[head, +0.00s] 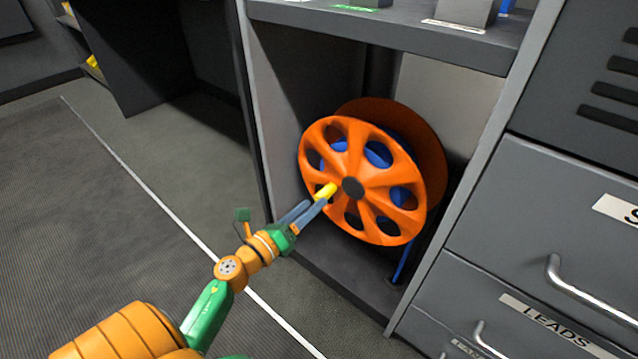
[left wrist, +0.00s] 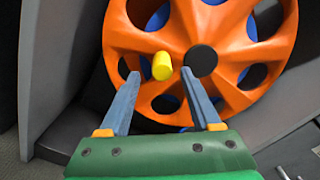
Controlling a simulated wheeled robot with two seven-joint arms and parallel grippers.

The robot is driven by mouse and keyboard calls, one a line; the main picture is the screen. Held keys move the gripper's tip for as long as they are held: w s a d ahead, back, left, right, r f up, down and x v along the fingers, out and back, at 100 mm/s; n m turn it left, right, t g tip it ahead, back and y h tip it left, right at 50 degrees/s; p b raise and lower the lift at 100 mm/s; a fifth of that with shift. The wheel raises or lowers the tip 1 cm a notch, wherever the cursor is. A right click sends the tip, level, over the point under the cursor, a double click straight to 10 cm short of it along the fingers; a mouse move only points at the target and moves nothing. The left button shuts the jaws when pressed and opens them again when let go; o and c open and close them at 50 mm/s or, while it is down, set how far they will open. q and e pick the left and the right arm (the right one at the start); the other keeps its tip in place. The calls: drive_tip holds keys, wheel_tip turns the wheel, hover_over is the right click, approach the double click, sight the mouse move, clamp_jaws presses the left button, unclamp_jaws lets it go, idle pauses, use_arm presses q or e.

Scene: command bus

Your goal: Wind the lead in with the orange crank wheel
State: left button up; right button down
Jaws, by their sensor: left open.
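The orange crank wheel (head: 338,150) stands upright in a grey cabinet bay, with a dark hub (head: 353,190) at its centre. A yellow crank handle (head: 326,191) sticks out of the wheel, left of the hub. Blue lead (head: 378,154) shows through the holes, wound behind the wheel, and a blue length hangs down at the lower right. My left gripper (head: 316,204) is at the yellow handle. In the left wrist view its open fingers (left wrist: 158,82) lie either side of the yellow handle (left wrist: 162,66), apart from it. My right gripper is not in view.
A grey shelf (head: 390,30) lies above the wheel. Cabinet walls stand close on both sides. Drawers with metal handles (head: 590,290), one labelled LEADS, are at the right. The floor at the left is clear.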

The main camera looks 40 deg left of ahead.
sight(347, 194)
use_arm(q)
drive_tip(key=w, duration=0.4)
drive_tip(key=shift+w+d+b, duration=0.3)
drive_tip(key=shift+w, duration=0.05)
clamp_jaws()
idle(1.0)
